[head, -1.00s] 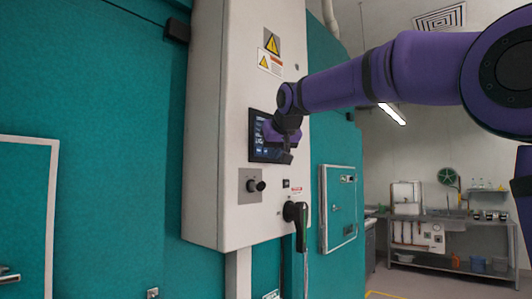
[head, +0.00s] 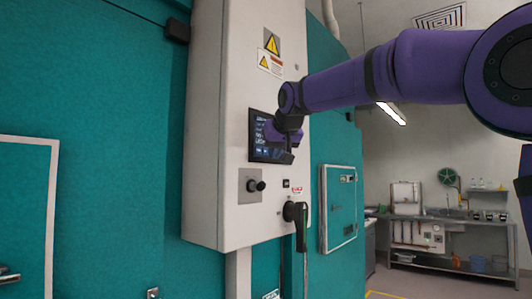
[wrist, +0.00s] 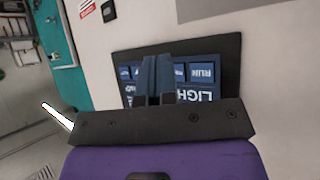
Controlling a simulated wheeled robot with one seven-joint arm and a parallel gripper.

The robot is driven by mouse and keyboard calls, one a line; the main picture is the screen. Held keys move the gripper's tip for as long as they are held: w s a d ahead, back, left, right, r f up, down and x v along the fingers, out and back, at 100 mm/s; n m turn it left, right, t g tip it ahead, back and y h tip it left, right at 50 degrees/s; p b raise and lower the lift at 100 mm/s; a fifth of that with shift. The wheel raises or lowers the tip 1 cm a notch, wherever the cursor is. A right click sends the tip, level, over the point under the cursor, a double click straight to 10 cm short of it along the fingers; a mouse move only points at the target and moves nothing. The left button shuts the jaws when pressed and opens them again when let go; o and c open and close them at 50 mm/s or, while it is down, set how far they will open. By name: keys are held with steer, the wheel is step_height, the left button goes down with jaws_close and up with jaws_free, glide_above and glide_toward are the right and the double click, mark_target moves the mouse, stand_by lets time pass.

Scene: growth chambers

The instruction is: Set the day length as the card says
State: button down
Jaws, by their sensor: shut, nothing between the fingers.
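A dark touch screen (head: 258,140) is set in the front of a white control cabinet (head: 222,100). In the wrist view the screen (wrist: 208,72) appears upside down, with blue buttons and text reading "LIGH" and "RUN" in part. My gripper (wrist: 157,62) is shut and empty, its fingertips in front of the screen's middle. It covers part of the text, and I cannot tell whether it touches the glass. In the head view my gripper (head: 278,150) hides the screen's right part. No card can be made out.
Below the screen are a black knob (head: 256,185) on a grey plate and a black handle (head: 298,222). Warning labels (head: 271,52) are above. A teal wall with a small door (head: 340,208) lies right; a steel bench (head: 455,262) stands farther back.

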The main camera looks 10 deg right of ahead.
steer(key=shift+s+d, duration=0.2)
steer(key=shift+s, duration=0.05)
steer(key=shift+s, duration=0.1)
steer(key=shift+s+d, duration=0.75)
steer(key=shift+s, duration=0.25)
steer(key=shift+s+d, duration=0.7)
steer(key=shift+s, duration=0.25)
stand_by(1.2)
steer(key=shift+s+d, duration=0.6)
steer(key=shift+s, duration=0.15)
steer(key=shift+s+d, duration=0.55)
steer(key=shift+s, duration=0.2)
steer(key=w+a, duration=0.5)
steer(key=w, duration=0.2)
